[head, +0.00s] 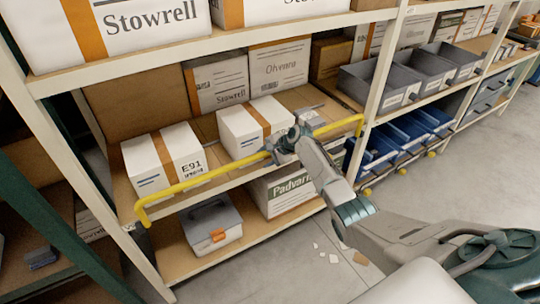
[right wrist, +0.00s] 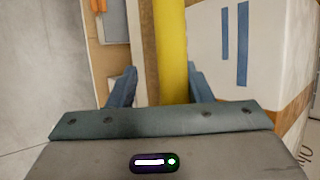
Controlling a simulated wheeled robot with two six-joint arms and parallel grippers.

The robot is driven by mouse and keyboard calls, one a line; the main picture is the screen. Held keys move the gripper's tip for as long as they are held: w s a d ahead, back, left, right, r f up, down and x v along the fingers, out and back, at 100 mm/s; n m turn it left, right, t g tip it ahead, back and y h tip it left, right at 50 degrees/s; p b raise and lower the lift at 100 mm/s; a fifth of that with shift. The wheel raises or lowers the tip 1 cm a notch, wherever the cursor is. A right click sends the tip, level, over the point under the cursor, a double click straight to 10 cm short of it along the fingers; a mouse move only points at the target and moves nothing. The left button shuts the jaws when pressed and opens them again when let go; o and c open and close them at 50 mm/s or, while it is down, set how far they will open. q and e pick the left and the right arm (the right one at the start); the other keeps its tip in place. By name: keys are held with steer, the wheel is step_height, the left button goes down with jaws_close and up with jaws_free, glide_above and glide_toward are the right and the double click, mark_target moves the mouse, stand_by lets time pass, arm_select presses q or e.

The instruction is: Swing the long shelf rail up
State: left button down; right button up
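The long yellow shelf rail (head: 200,180) runs across the front of the middle shelf, with bent ends at both uprights. Its left end is lower in the picture than its right end. My right gripper (head: 273,152) is at the rail near its middle. In the right wrist view the rail (right wrist: 172,50) passes between the two fingers of my right gripper (right wrist: 162,86). The fingers stand apart with a gap visible on the left side of the rail, so the gripper is open around it. My left gripper is not in view.
White boxes stand behind the rail, one marked E91 (head: 163,160) and one with a brown band (head: 250,128). A grey case with an orange latch (head: 212,226) and a Padvar box (head: 287,190) stand below. Blue bins (head: 400,135) are at right. Paper scraps (head: 334,258) lie on the floor.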

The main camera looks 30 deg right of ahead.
steer(key=b+v, duration=0.1)
steer(key=v, duration=0.9)
steer(key=shift+r+b, duration=0.2)
steer(key=shift+b, duration=0.1)
steer(key=shift+d, duration=0.1)
steer(key=s+f+n+g+h+b, duration=0.1)
steer(key=s+f, duration=0.4)
steer(key=f, duration=0.5)
steer(key=s+f+n+h, duration=0.15)
steer(key=s+f, duration=0.35)
steer(key=f, duration=0.6)
steer(key=s+f+n+g+h+b, duration=0.1)
steer(key=s+f, duration=0.4)
steer(key=f, duration=0.5)
steer(key=s+a+f+n+g+h, duration=0.2)
steer(key=s+f+n, duration=0.3)
steer(key=s+f, duration=1.35)
steer(key=s+a+f+n, duration=0.2)
steer(key=s, duration=0.8)
steer(key=s+a+f+n+g+b, duration=0.1)
steer(key=s+a+f+n, duration=0.2)
steer(key=s, duration=0.7)
steer(key=s+a+f+n, duration=0.2)
steer(key=s+f+n, duration=0.1)
steer(key=s, duration=0.6)
steer(key=shift+s+a+f+g, duration=0.2)
steer(key=shift+s+a+g, duration=0.1)
steer(key=shift+s+a, duration=0.1)
